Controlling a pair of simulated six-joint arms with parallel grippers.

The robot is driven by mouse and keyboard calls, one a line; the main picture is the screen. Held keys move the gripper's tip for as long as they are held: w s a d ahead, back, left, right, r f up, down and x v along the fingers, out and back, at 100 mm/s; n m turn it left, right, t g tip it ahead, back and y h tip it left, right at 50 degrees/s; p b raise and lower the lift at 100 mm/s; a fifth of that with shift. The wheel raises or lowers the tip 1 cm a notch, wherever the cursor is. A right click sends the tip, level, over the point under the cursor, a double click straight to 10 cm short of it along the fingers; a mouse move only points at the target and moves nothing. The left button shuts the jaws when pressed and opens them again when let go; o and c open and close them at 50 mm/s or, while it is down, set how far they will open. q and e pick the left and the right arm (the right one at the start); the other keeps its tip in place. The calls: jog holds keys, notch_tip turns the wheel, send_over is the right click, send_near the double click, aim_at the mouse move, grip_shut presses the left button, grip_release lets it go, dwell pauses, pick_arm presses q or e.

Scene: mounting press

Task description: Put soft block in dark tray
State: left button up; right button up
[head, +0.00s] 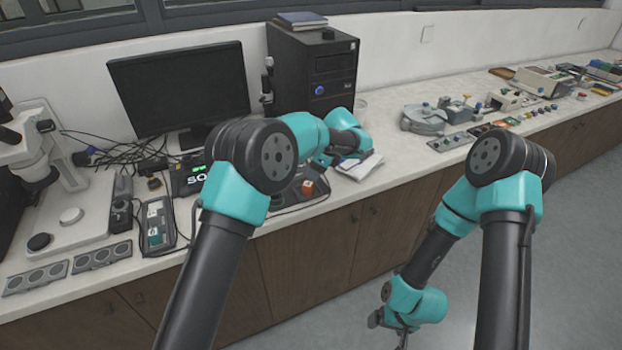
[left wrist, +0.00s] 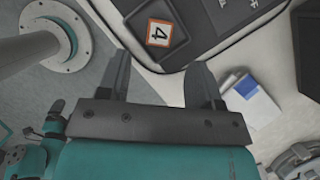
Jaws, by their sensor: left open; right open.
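A small orange block with a white face marked "4" (left wrist: 160,32) lies inside a dark square tray (left wrist: 178,56) at the top of the left wrist view. The block also shows in the head view (head: 307,187), on the counter below the computer tower. My left gripper (left wrist: 162,76) is open and empty, its two fingers pointing toward the tray and apart from the block. In the head view its tips are largely hidden by the arm. My right gripper (head: 389,324) is open and empty, hanging low over the floor in front of the cabinets.
A white and blue booklet (head: 360,164) lies right of the tray. A monitor (head: 182,85) and a computer tower (head: 312,72) stand behind. A microscope (head: 38,150) and a grey tool tray (head: 157,222) are at left. Several devices fill the right counter, with bare counter in front.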

pick_arm(q)
jog(key=v, duration=0.4)
jog(key=shift+r, duration=0.1)
dwell(0.3)
